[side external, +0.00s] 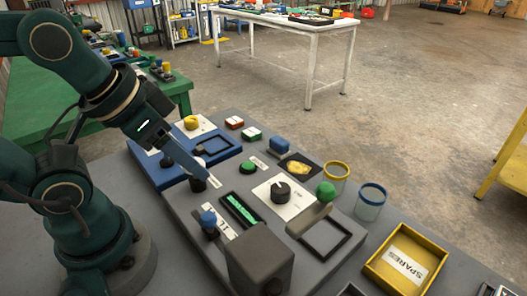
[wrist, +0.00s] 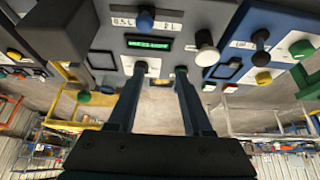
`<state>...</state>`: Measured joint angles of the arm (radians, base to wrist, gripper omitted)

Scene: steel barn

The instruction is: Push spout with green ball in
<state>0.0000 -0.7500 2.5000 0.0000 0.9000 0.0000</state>
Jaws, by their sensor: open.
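In the wrist view the green ball (wrist: 84,96) is left of the fingers; the spout is hard to make out there. My gripper (side external: 213,181) is over the left part of the panel, well left of the ball and apart from it. In the wrist view my gripper (wrist: 160,69) has its two fingers spread, with nothing held between them.
A black knob (side external: 280,192), a green display (side external: 239,210), a blue-topped lever (side external: 208,219) and a dark grey box (side external: 259,262) stand on the panel. Yellow-rimmed (side external: 336,169) and blue-rimmed (side external: 371,198) cups and a yellow SPARES tray (side external: 378,261) lie beyond.

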